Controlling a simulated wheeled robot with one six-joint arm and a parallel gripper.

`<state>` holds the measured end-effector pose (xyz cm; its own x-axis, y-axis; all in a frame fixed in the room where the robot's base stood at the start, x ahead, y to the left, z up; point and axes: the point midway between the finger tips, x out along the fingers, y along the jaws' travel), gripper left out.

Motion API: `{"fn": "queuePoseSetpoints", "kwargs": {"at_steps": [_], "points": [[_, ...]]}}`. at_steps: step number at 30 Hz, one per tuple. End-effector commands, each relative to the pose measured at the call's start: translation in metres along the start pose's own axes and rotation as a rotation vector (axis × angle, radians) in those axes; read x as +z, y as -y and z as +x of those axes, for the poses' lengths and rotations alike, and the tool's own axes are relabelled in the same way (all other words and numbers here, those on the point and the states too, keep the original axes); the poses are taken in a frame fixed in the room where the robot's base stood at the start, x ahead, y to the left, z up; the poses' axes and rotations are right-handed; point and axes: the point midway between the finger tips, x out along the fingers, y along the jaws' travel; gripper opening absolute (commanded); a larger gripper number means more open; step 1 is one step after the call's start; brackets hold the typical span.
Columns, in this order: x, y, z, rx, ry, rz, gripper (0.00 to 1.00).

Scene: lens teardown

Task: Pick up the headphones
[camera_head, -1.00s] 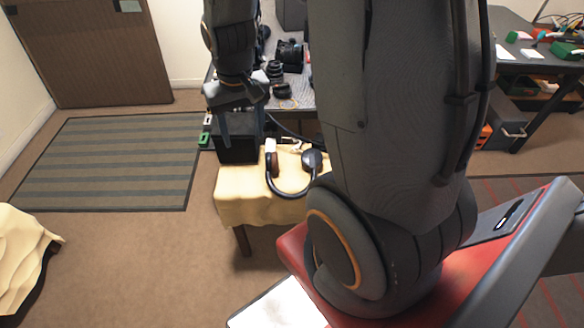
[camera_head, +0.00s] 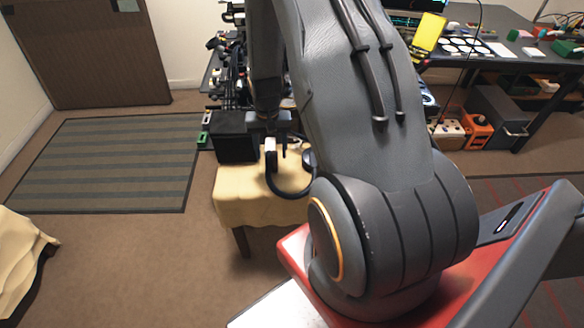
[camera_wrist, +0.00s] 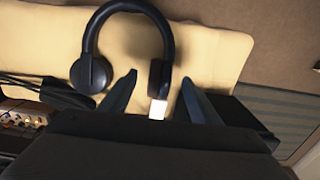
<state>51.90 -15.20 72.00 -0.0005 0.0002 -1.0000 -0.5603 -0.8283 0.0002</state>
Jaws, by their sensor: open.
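The dark headphones (camera_head: 289,190) lie on a small table (camera_head: 255,205) with a yellow cloth, partly hidden by my arm in the head view. In the wrist view the headphones (camera_wrist: 125,8) show their headband arc at the top. One ear cup (camera_wrist: 90,74) is at left and the other ear cup (camera_wrist: 160,78) is at right. My gripper (camera_wrist: 158,88) is open, with one finger on each side of the right ear cup in that picture. I cannot tell whether they touch. A small white object (camera_wrist: 157,109) shows beside that cup. In the head view my gripper (camera_head: 270,140) is over the table's back part.
A black box (camera_head: 235,140) stands at the table's left back corner, close to my gripper. A workbench with camera gear (camera_head: 228,75) is behind. An orange case (camera_head: 478,130) stands on the floor at right. Carpet left of the table is free.

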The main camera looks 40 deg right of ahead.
Motion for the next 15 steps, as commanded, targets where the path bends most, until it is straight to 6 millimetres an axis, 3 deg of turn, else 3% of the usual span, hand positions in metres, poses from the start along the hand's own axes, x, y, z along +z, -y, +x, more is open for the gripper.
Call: {"fn": "queuePoseSetpoints", "kwargs": {"at_steps": [15], "points": [[0.0,0.003,0.048,0.0,0.0,-0.001,0.57]]}}
